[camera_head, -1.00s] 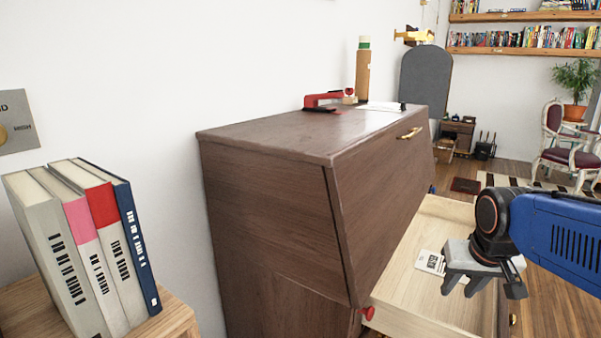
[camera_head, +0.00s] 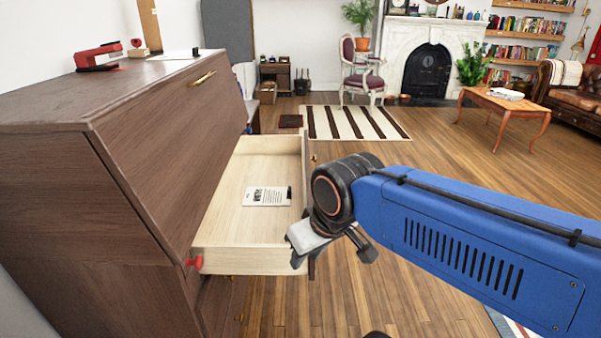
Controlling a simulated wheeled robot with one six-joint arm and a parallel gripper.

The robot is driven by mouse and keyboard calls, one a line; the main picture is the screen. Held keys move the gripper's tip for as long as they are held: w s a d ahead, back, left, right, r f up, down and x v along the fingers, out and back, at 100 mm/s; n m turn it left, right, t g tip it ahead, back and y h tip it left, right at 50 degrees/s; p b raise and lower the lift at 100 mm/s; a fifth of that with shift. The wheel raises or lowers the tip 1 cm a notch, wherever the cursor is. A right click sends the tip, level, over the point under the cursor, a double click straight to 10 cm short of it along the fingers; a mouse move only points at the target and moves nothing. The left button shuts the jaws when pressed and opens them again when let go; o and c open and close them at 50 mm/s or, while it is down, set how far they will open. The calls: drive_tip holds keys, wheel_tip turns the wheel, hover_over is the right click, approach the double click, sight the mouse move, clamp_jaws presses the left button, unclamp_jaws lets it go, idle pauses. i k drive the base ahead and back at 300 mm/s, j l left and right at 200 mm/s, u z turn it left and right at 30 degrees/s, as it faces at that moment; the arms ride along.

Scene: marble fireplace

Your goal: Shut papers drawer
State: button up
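The papers drawer (camera_head: 222,261) is pulled out of the dark wooden bureau (camera_head: 150,150), toward the right. It has a pale wood inside, and a printed sheet (camera_head: 262,196) with a small dark item at its edge lies in it. My gripper (camera_head: 331,256) hangs at the near end of the drawer's outer front. Its fingers look spread apart, with nothing held between them. One finger overlaps the drawer's near front corner in the picture; I cannot tell whether it touches. Much of the drawer's front face is hidden by the angle and my gripper.
A red knob (camera_head: 194,262) sticks out by the drawer's near left corner. A red stapler (camera_head: 98,57) stands on the bureau top. Open wooden floor (camera_head: 430,155) lies to the right, with a striped rug (camera_head: 355,123), a chair (camera_head: 362,75) and a low table (camera_head: 503,103) farther off.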

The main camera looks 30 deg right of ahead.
sight(232, 238)
drive_tip(key=l, duration=0.7)
drive_tip(key=i+l+z, duration=0.1)
drive_tip(key=l, duration=0.6)
